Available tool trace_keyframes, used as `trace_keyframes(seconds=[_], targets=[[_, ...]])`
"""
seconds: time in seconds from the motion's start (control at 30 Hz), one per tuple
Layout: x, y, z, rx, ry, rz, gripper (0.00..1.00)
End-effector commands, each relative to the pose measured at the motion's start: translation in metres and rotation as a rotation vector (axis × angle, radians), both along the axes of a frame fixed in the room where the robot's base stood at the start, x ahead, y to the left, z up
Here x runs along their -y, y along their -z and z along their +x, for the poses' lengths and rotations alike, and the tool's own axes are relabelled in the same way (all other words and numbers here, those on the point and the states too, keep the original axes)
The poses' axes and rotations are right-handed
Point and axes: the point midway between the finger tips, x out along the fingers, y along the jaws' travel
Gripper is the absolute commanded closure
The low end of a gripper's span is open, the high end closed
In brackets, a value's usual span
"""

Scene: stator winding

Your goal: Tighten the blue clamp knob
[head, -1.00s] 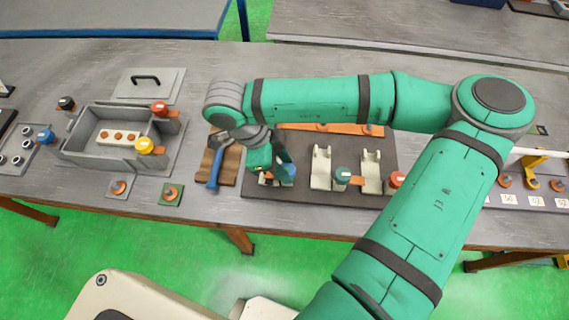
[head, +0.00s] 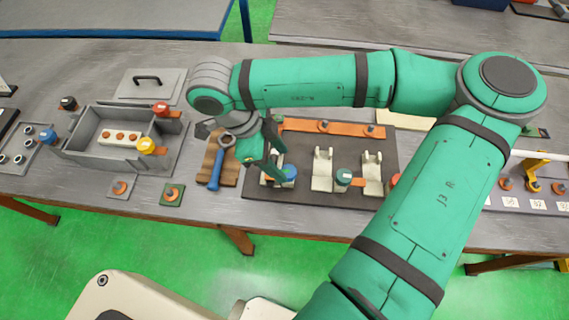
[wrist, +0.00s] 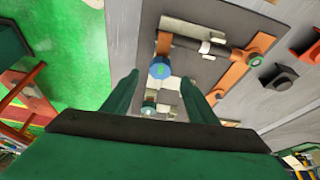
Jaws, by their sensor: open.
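The blue clamp knob (head: 289,173) stands on the dark fixture plate (head: 300,194), beside a cream holder that my gripper partly covers. In the wrist view the blue knob (wrist: 159,71) lies ahead of and between my fingertips. My gripper (head: 272,165) is open and points down, just left of the knob in the head view. Its two green fingers are spread in the wrist view (wrist: 160,83), with nothing held. Whether a finger touches the knob cannot be told.
A teal knob (head: 343,176) and cream holders (head: 322,168) stand right of the blue knob. An orange bar (head: 345,129) lies behind. A blue-handled wrench (head: 217,168) lies on a wooden board to the left. A grey box (head: 88,151) with coloured knobs stands further left.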

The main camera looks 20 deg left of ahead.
Motion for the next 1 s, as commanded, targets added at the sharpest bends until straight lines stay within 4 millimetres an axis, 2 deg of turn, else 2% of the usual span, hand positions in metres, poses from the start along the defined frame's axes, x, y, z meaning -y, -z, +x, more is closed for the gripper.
trace_keyframes(seconds=[0.03, 0.2, 0.4, 1.0], targets=[[-0.004, -0.01, -0.001, 0.004, -0.002, 0.0, 0.47], [-0.014, -0.037, -0.005, 0.003, -0.002, 0.0, 0.47], [-0.021, -0.055, -0.008, 0.002, -0.001, 0.001, 0.47], [-0.022, -0.058, -0.009, 0.0, 0.0, 0.0, 0.47]])
